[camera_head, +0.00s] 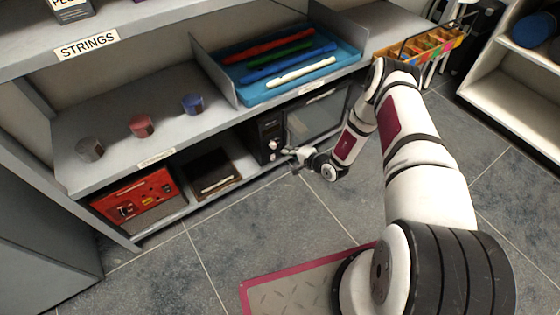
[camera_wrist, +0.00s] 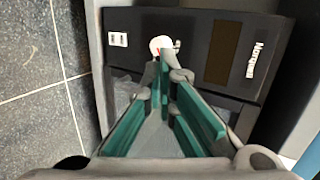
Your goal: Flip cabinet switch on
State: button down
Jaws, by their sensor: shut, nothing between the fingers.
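The black cabinet (camera_head: 265,138) stands on the low shelf under the blue tray, left of a dark glass-fronted part. In the wrist view its dark front panel (camera_wrist: 205,30) fills the upper middle. The panel bears a round white piece (camera_wrist: 160,44) with a red mark and a small metal lever-like part at its right, possibly the switch. A small white plate (camera_wrist: 118,39) sits to its left. My gripper (camera_wrist: 165,62) is shut and empty, its teal fingers together just in front of the white piece and partly overlapping it. I cannot tell whether they touch. In the head view my gripper (camera_head: 290,153) is at the cabinet's front.
A red box (camera_head: 135,198) and a dark open case (camera_head: 212,175) stand left on the lower shelf. Above are small cylinders (camera_head: 140,125) and a blue tray (camera_head: 285,90) of coloured tubes. The grey tiled floor (camera_head: 240,225) before the shelf is clear.

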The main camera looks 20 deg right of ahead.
jog(key=s+d+f+m+h, duration=0.1)
jog(key=s+f+h, duration=0.1)
jog(key=s+f, duration=0.3)
notch_tip(320, 180, down, 3)
jog(key=shift+d+m+g+p, duration=0.3)
jog(key=shift+d+g, duration=0.05)
jog(key=shift+g, duration=0.05)
jog(key=b, duration=0.7)
send_near(273, 157)
jog(key=w+f, duration=0.5)
jog(key=f, duration=0.1)
jog(key=shift+a, duration=0.15)
jog(key=shift+f, duration=0.1)
